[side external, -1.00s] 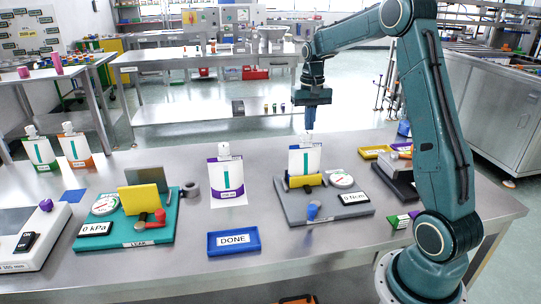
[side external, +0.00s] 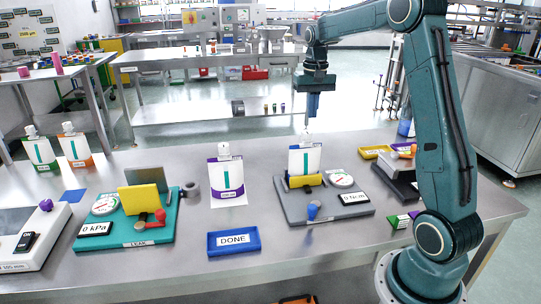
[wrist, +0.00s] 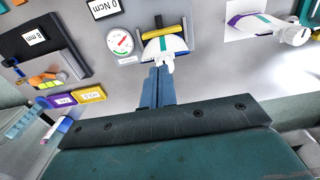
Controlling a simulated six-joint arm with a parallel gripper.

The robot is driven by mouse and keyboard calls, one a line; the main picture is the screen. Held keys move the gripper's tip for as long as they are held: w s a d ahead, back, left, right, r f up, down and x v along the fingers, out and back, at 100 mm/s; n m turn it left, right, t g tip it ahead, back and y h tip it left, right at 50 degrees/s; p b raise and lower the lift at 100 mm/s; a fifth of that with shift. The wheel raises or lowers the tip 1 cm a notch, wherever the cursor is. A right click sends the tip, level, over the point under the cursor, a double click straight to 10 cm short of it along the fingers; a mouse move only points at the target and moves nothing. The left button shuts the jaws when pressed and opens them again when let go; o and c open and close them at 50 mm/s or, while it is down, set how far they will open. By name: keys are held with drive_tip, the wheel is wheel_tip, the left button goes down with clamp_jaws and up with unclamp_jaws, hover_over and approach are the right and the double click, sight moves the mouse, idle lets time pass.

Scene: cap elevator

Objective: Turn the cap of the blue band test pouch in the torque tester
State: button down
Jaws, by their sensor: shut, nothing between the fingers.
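The pouch (side external: 305,160) with a teal stripe stands upright in the grey torque tester (side external: 330,207), behind a yellow clamp bar (side external: 306,181). Its white cap (side external: 306,138) is on top; the lower part of the pouch is hidden by the bar. My gripper (side external: 308,122) points straight down just above the cap, with its blue fingers shut and empty. In the wrist view the fingertips (wrist: 158,70) show beside the cap (wrist: 166,63), seen from above. The tester's display (side external: 354,198) reads 0 Ncm, next to a round dial (side external: 340,180).
A purple-band pouch (side external: 226,175) stands left of the tester. A blue DONE tray (side external: 233,242) lies in front. A teal leak tester (side external: 130,225) with a yellow plate is farther left. A black device (side external: 400,180) and a yellow tray (side external: 376,152) are on the right.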

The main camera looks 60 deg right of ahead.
drive_tip(key=shift+f, duration=0.1)
wheel_tip(320, 180, down, 7)
idle(0.8)
drive_tip(key=shift+w+d, duration=0.4)
drive_tip(key=shift+w, duration=0.05)
idle(1.6)
drive_tip(key=shift+w+a, duration=0.1)
idle(0.6)
drive_tip(key=shift+s+a, duration=0.25)
drive_tip(key=shift+a, duration=0.1)
idle(0.4)
wheel_tip(320, 180, up, 6)
idle(0.9)
